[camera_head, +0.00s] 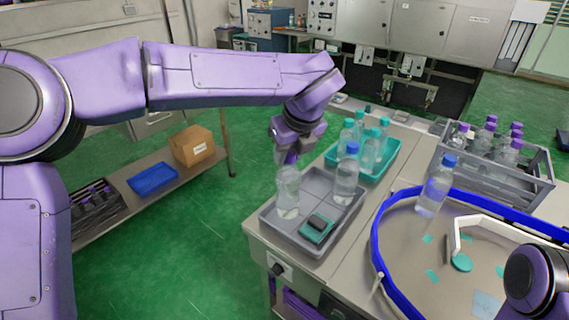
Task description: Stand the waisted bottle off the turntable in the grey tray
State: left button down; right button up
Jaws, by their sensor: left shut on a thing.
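A clear waisted bottle (288,194) is upright at the left side of the grey tray (318,247). My left gripper (287,160) is shut on its top, coming down from above, and hides its cap. Its base appears at the tray floor, but I cannot tell whether it touches. A second clear bottle with a blue cap (347,182) stands in the same tray, to the right. The turntable (408,245) with a blue rim carries another blue-capped bottle (436,190) near its back edge. My right gripper is not in view; only part of my right arm shows at bottom right.
A teal-and-black device (317,229) lies in the grey tray's front. A teal tray (383,172) with several teal-capped bottles is just behind. A grey crate (500,180) holds purple-capped bottles. A white arm (480,221) reaches over the turntable. A low shelf with a cardboard box (192,146) is at left.

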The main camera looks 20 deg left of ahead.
pick_arm(q)
jog(key=f, duration=0.1)
jog(key=w+a+f, duration=0.1)
jog(key=w+f+p, duration=0.1)
jog(key=shift+w+a+f, duration=0.2)
jog(key=shift+a, duration=0.2)
notch_tip(320, 180, down, 3)
jog(key=shift+w+f, duration=0.1)
jog(key=shift+f, duration=0.1)
jog(key=c, duration=0.8)
grip_release()
jog(key=shift+f, duration=0.1)
jog(key=shift+o, duration=0.2)
jog(key=shift+r, duration=0.3)
jog(key=b+v, duration=0.1)
jog(key=v, duration=1)
jog(key=shift+s+r, duration=0.2)
jog(key=shift+r, duration=0.15)
